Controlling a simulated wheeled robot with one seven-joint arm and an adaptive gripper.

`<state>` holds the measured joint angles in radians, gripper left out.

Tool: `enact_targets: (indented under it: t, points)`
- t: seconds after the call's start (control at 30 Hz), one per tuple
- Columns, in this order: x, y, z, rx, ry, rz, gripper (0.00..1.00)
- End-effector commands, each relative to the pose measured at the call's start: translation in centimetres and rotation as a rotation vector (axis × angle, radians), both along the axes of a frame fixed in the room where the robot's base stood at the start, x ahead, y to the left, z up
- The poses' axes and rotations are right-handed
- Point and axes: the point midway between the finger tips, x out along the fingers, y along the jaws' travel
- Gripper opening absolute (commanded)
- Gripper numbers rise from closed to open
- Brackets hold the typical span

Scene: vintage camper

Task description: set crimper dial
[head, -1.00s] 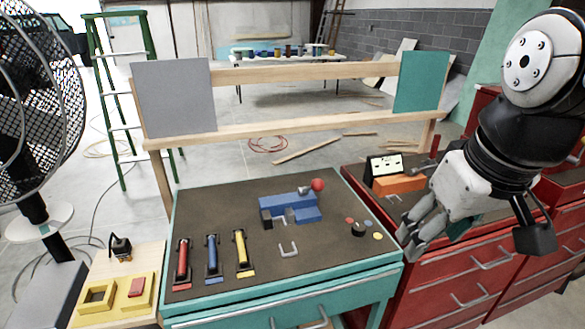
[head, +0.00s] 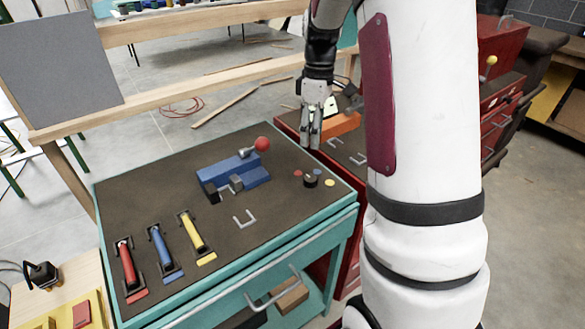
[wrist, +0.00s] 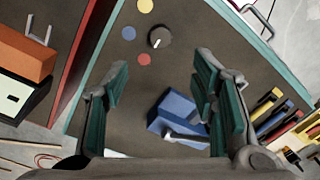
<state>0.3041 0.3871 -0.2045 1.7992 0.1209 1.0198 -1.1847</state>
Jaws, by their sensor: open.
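The black dial (head: 311,181) with a white mark sits on the dark top of the teal cart (head: 130,235). Red (head: 298,173), blue (head: 318,173) and yellow (head: 330,183) dots lie around it. In the wrist view the dial (wrist: 160,37) is ahead of the fingertips, its white mark pointing roughly toward the red dot (wrist: 144,59). The blue crimper (head: 245,179) with a red-ball lever stands to the dial's left in the head view. My gripper (head: 310,138) is open and empty, pointing down behind the dial, apart from it; it also shows in the wrist view (wrist: 160,80).
Red (head: 127,262), blue (head: 160,247) and yellow (head: 190,231) handled tools lie at the cart's left. A grey U-shaped piece (head: 245,218) lies in front of the crimper. A red cabinet with an orange block (head: 342,125) stands right behind. My arm blocks the head view's right.

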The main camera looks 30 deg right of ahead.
Motion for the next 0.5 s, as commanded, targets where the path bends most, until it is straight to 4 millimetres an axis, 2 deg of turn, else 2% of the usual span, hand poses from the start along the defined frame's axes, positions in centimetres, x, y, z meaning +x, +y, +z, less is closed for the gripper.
enact_targets:
  t: [0.17,0.5]
  points:
    - [-0.1,0.0,-1.7,0.002,0.005,0.002,0.52]
    - [-0.4,0.4,-8.2,0.002,0.005,0.001,0.52]
